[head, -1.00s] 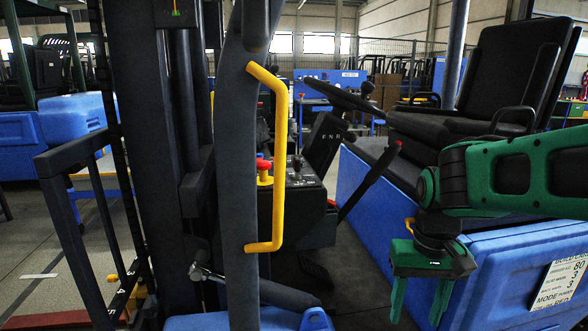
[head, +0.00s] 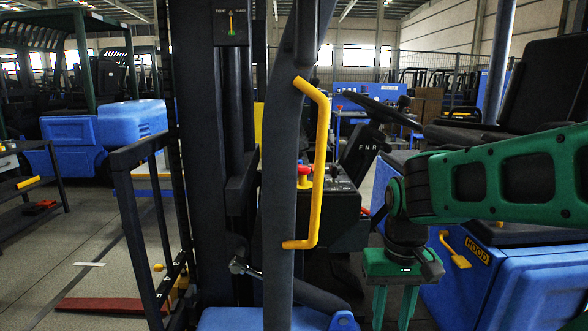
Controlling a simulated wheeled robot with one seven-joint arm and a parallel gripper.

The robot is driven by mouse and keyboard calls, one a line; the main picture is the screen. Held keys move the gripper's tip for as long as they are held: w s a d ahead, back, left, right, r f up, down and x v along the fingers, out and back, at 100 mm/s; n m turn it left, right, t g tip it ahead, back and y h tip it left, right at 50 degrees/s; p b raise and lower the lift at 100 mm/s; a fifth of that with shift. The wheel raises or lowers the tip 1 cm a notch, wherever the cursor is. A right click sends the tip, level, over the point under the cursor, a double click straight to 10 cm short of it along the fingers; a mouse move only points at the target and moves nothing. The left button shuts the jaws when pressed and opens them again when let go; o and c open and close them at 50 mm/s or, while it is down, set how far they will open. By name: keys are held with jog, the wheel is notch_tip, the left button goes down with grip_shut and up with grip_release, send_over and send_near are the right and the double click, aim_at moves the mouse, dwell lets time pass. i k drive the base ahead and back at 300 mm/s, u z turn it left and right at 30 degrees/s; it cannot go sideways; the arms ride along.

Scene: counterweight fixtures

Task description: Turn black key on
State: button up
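The forklift's dark control console (head: 338,212) stands behind the front post, with a red push button on a yellow base (head: 304,178) and small levers or knobs on top. I cannot make out the black key; it may be too small or hidden behind the post and yellow handle. My gripper (head: 393,308) hangs pointing down, to the right of and in front of the console. Its two green fingers are apart with nothing seen between them; their tips are at the bottom edge of the picture.
A yellow grab handle (head: 322,165) on a dark post (head: 280,200) stands before the console. The steering wheel (head: 368,106) and black seat (head: 530,95) are behind my arm. A blue hood (head: 490,270) with a yellow latch lies right. Open floor (head: 80,230) is at left.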

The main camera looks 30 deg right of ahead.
aim_at(333, 167)
jog(key=u, duration=0.7)
jog(key=k, duration=1.25)
jog(key=z, duration=0.95)
jog(key=i, duration=1)
jog(key=u, duration=0.05)
